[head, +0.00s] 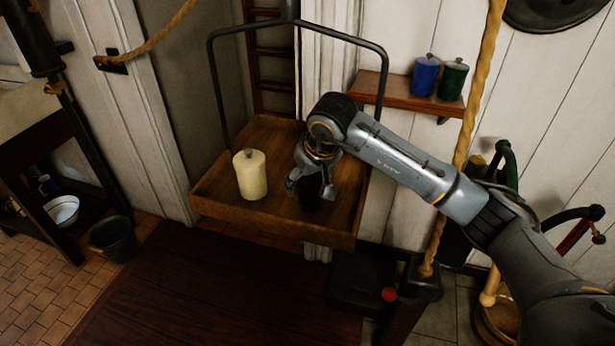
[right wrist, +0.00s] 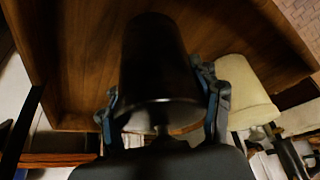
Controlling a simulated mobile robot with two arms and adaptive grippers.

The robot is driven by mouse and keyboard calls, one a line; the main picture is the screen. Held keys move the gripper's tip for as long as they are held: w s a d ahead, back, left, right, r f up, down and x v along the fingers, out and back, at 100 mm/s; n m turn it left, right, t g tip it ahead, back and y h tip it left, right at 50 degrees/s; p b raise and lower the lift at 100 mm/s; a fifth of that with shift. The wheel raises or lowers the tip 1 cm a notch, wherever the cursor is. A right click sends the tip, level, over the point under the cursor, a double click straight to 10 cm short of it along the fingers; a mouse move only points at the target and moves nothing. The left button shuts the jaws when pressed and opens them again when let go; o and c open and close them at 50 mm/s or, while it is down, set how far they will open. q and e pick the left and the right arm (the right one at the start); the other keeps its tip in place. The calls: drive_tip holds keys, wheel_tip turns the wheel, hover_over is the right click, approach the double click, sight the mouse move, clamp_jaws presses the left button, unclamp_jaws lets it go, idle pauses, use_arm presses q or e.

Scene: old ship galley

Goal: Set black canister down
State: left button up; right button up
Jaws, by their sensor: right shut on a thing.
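The black canister (head: 310,200) is between the fingers of my right gripper (head: 311,187), inside the hanging wooden tray (head: 225,205). In the head view it is dark and partly hidden by the gripper. In the right wrist view the black canister (right wrist: 157,60) fills the middle, with a finger of my right gripper (right wrist: 163,103) on each side. I cannot tell whether its base touches the tray floor. A cream canister (head: 250,176) stands upright in the tray to the left, apart from the black one; it also shows in the right wrist view (right wrist: 243,90). My left gripper is not in view.
The tray has a raised rim and a dark metal hoop (head: 213,85) above it. A wall shelf (head: 395,95) holds a blue canister (head: 426,76) and a green canister (head: 453,79). A rope (head: 478,85) hangs near my right arm. A bucket (head: 114,238) stands at lower left.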

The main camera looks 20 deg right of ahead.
sight(318, 177)
drive_tip(key=shift+f, duration=0.1)
drive_tip(key=o, duration=1.5)
drive_tip(key=shift+o, duration=0.2)
drive_tip(key=b+v, duration=0.1)
drive_tip(key=v, duration=1.1)
drive_tip(key=shift+b, duration=0.35)
